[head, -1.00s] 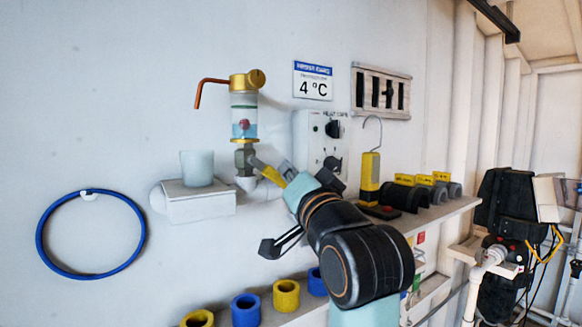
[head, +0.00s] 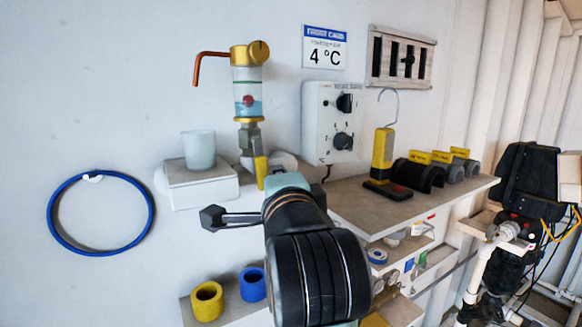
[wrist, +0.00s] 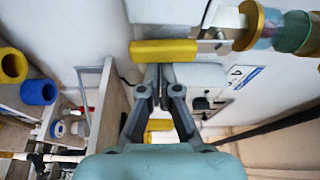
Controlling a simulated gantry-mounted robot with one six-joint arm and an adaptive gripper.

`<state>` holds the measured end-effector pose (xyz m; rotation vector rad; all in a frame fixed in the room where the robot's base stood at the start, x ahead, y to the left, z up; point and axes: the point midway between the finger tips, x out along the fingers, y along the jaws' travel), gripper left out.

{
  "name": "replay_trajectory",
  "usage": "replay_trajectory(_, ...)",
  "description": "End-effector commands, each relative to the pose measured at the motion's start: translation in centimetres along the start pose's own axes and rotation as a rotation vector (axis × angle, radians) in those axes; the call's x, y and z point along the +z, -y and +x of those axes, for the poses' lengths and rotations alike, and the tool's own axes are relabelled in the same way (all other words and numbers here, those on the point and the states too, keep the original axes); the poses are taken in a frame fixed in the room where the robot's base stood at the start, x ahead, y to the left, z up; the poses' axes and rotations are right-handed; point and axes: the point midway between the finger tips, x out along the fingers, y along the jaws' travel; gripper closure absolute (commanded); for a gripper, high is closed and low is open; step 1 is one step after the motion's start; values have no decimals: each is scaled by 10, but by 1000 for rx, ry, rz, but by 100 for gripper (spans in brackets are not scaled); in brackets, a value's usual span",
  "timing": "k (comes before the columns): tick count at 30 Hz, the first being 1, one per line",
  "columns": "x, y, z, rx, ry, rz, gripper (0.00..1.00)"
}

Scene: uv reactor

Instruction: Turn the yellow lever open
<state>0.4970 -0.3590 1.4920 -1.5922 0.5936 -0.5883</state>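The yellow lever (head: 261,172) hangs nearly straight down from the grey valve body (head: 250,138) under the brass-capped clear cylinder (head: 247,88) on the wall. In the wrist view the yellow lever (wrist: 163,51) lies crosswise just beyond my fingertips. My gripper (wrist: 158,72) has its two fingertips close together at the lever's near edge. No part of the lever shows between them. I cannot tell whether they touch it. In the head view my wrist hides the fingers and the area just below the lever.
A cup (head: 198,149) stands on a white wall block (head: 202,186) left of the valve. A control box (head: 334,122) is to its right. A shelf (head: 370,212) holds a yellow lamp (head: 383,155) and dark clamps. A blue ring (head: 53,231) hangs at left.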

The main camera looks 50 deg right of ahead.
Motion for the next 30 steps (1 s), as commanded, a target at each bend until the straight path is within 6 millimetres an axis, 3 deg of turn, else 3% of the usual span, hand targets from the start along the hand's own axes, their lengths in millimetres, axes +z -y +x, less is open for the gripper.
replay_trajectory(24,7,-2,-2,0,5,-4,100)
replay_trajectory(30,-3,-2,2,0,5,-4,100)
